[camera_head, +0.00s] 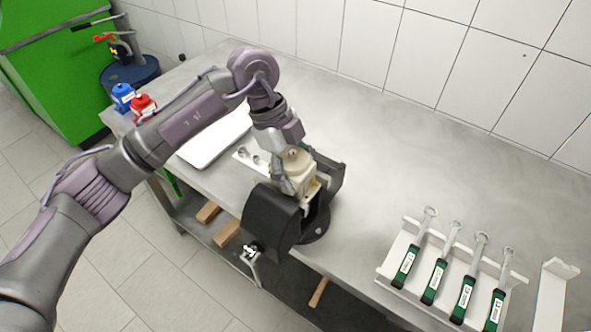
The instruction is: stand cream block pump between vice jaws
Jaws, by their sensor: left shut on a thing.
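The cream block pump (310,190) is in the grip of my left gripper (293,185), which is partly hidden by its own wrist and reaches down from above. The pump is upright, in or just above the gap between the jaws of the black vice (270,215). The vice sits at the table's front edge, with its handle (250,250) hanging at the front. I cannot tell whether the pump's underside touches the vice. My right gripper is not in view.
Several green-handled tools (435,275) rest in a white rack at the right. A white tray (215,140) lies behind my left arm. The table's back middle is clear.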

